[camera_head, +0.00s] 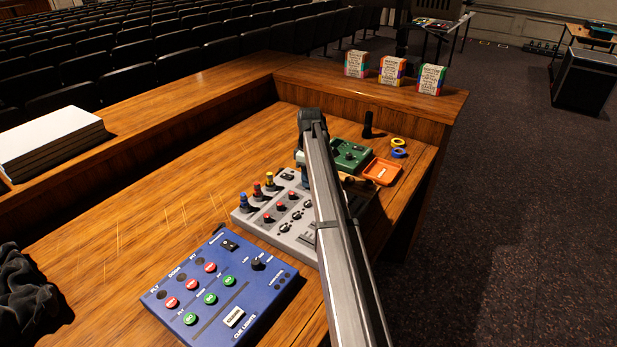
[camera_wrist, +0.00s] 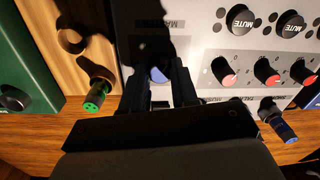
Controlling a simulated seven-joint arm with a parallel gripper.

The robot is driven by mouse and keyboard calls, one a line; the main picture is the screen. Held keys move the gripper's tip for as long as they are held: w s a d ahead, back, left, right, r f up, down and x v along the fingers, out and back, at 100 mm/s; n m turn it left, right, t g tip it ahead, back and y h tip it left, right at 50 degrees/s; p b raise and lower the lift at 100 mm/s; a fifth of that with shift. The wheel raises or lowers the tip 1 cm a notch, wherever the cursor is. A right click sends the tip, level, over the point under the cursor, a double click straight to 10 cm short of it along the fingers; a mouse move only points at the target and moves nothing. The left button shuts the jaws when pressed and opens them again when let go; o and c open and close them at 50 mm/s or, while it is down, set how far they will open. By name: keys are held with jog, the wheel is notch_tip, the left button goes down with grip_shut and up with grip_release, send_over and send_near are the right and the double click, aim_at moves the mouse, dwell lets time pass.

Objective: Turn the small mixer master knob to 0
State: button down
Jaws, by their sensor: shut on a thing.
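The small mixer (camera_head: 273,224) is a grey panel with coloured plugs at its upper left edge, red-capped knobs and sliders. My arm crosses in front of its right part in the head view. In the wrist view the mixer's pale face (camera_wrist: 205,62) fills the upper middle. There my gripper (camera_wrist: 158,68) is shut on a blue-topped knob (camera_wrist: 159,76) beside a partly shadowed label starting "MA". The fingers stand on either side of the knob. Its pointer and scale are hidden by shadow and fingers, so I cannot read its setting.
A blue cue-light box (camera_head: 222,290) stands in front of the mixer. A green box (camera_head: 350,154), an orange tray (camera_head: 382,171) and tape rolls (camera_head: 398,153) lie behind my arm. In the wrist view, a green-tipped plug (camera_wrist: 96,95) and red-capped knobs (camera_wrist: 267,70) sit close by.

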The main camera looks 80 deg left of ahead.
dwell(0.3)
jog(key=c, duration=0.9)
grip_release()
jog(key=shift+o, duration=0.2)
notch_tip(320, 180, up, 14)
jog(key=shift+w+a, duration=0.2)
jog(key=shift+a, duration=0.1)
jog(key=shift+w+f, duration=0.1)
jog(key=shift+f, duration=0.05)
